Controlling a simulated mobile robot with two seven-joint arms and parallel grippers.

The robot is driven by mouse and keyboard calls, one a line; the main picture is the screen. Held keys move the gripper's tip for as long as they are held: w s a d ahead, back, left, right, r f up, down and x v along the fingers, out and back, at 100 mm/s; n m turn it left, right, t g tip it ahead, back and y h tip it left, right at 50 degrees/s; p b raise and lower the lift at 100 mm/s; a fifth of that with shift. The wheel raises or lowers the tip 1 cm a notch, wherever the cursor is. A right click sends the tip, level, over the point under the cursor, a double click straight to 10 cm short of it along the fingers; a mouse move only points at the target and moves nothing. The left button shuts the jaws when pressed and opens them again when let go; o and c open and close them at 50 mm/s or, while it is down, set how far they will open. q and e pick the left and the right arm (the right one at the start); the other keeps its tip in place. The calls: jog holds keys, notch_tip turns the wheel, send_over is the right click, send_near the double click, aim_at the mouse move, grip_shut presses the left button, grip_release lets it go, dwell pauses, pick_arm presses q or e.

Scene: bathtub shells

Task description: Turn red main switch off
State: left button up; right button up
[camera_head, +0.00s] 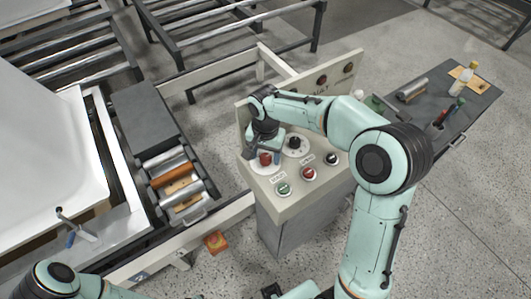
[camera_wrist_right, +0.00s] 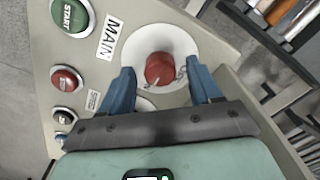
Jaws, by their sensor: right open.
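The red main switch (camera_head: 265,158) is a red knob on a round white plate at the left part of the control panel (camera_head: 262,192). In the right wrist view the red main switch (camera_wrist_right: 160,68) sits beside a label reading MAIN (camera_wrist_right: 109,37). My right gripper (camera_head: 264,153) is over the switch from above. In the wrist view its two blue fingers (camera_wrist_right: 165,82) are apart, one on each side of the knob, with gaps visible; contact cannot be told. My left arm shows only at the bottom left edge, and its gripper is not seen.
A green START button (camera_head: 284,188), a red button (camera_head: 309,173) and a black knob (camera_head: 294,143) are close by on the panel. A conveyor with metal and orange rollers (camera_head: 175,180) stands left. A grey side table (camera_head: 460,120) with bottle and tools stands right.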

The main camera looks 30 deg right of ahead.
jog(key=c, duration=1)
jog(key=shift+c, duration=0.2)
pick_arm(q)
jog(key=shift+r, duration=0.1)
pick_arm(e)
jog(key=shift+n, duration=0.4)
jog(key=n, duration=0.3)
jog(key=shift+r+n+p, duration=0.1)
jog(key=shift+n+p, duration=0.2)
jog(key=shift+n, duration=0.1)
jog(key=n, duration=0.4)
jog(key=shift+n, duration=0.3)
jog(key=n+p, duration=0.1)
jog(key=n, duration=0.3)
pick_arm(q)
jog(key=w+r, duration=0.2)
jog(key=shift+w+r+p, duration=0.15)
jog(key=shift+r+p, duration=0.2)
jog(key=shift+r, duration=0.05)
pick_arm(e)
jog(key=n, duration=0.4)
jog(key=shift+d+n, duration=0.1)
jog(key=shift+n, duration=0.2)
